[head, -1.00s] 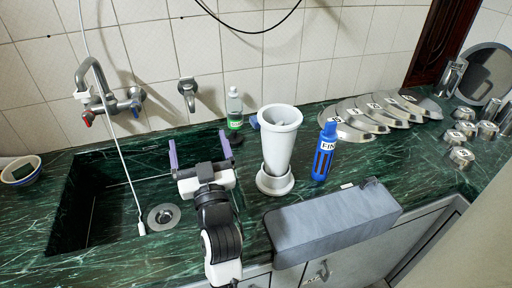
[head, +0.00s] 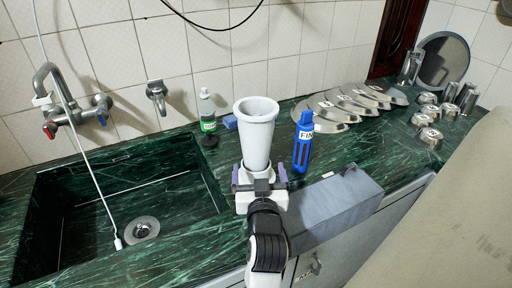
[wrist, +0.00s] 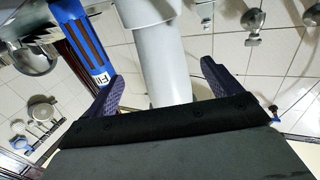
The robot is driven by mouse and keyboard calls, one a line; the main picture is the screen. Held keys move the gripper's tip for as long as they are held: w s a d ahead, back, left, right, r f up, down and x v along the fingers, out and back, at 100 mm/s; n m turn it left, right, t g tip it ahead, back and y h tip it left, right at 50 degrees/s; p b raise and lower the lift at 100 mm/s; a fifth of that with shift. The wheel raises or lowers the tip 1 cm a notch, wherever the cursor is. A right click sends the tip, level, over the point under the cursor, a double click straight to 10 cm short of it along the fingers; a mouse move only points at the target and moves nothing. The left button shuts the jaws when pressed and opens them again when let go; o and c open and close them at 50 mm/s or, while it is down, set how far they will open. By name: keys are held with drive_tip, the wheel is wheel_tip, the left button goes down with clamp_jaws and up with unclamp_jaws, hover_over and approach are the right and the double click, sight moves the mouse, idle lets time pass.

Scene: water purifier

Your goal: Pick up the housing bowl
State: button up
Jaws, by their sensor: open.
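The white housing bowl (head: 257,135), a tall tapered cup, stands upright on the counter with its wide open end up. My gripper (head: 259,176) is open at the lower part of the bowl, with one purple finger to its left and one to its right. In the wrist view the bowl (wrist: 168,65) rises between the two fingertips (wrist: 160,82), with a visible gap on each side. The gripper hides the bowl's base in the head view.
A blue filter cartridge (head: 303,142) stands close to the right of the bowl. A grey box-like block (head: 335,205) lies at the front right. The sink (head: 140,229) is to the left. A green-labelled bottle (head: 207,115) and several metal lids (head: 352,103) stand behind.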

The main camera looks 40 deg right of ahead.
sight(256, 148)
drive_tip(key=p+x, duration=0.2)
drive_tip(key=x, duration=0.7)
drive_tip(key=shift+w+p, duration=0.15)
drive_tip(key=shift+p, duration=0.25)
drive_tip(key=c, duration=1.1)
drive_tip(key=shift+c, duration=1.3)
drive_tip(key=shift+r, duration=0.1)
